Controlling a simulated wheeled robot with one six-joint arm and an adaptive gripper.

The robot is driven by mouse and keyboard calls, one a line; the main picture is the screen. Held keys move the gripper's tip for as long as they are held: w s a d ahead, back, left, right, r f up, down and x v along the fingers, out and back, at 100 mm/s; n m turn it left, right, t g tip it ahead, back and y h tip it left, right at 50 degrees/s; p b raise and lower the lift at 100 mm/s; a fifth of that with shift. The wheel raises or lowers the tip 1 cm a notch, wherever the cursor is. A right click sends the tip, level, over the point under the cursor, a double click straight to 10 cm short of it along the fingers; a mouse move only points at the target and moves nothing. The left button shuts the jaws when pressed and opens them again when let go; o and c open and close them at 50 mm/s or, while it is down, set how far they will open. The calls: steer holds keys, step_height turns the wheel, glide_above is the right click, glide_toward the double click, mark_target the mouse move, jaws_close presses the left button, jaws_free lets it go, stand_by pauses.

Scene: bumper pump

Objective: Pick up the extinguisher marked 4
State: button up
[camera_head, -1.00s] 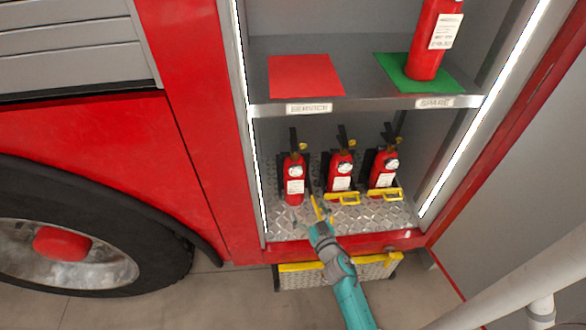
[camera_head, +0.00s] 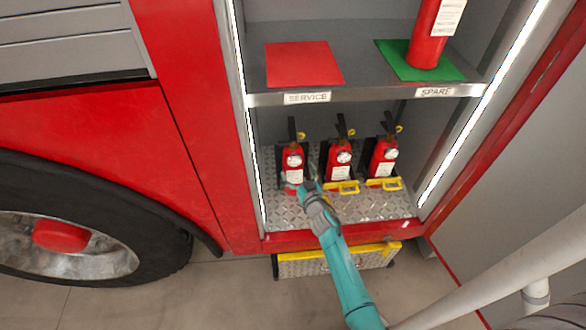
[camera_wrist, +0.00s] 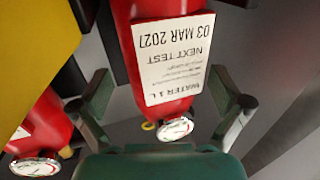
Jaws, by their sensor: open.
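Three small red extinguishers stand in black holders on the lower shelf: left (camera_head: 292,162), middle (camera_head: 340,165) and right (camera_head: 383,157). No number 4 can be read on any of them. My gripper (camera_head: 297,188) is at the front of the left one and hides its lower part. In the wrist view, a red extinguisher (camera_wrist: 120,30) with an upside-down white label (camera_wrist: 174,58) reading "WATER 1 L" and "NEXT TEST 03 MAR 2027" lies between the two spread fingers of my gripper (camera_wrist: 165,108). Contact is not clear.
Yellow bars (camera_head: 343,187) cross the middle and right holders. A neighbouring extinguisher (camera_wrist: 38,125) is close at the left in the wrist view. Above, the shelf edge (camera_head: 365,94) carries SERVICE and SPARE labels, a red mat (camera_head: 303,64), and a larger extinguisher (camera_head: 430,40) on a green mat (camera_head: 395,62).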

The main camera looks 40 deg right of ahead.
steer(key=shift+x, duration=1.25)
steer(key=shift+c, duration=0.2)
steer(key=c, duration=1.6)
steer(key=shift+r, duration=0.2)
steer(key=shift+c, duration=0.6)
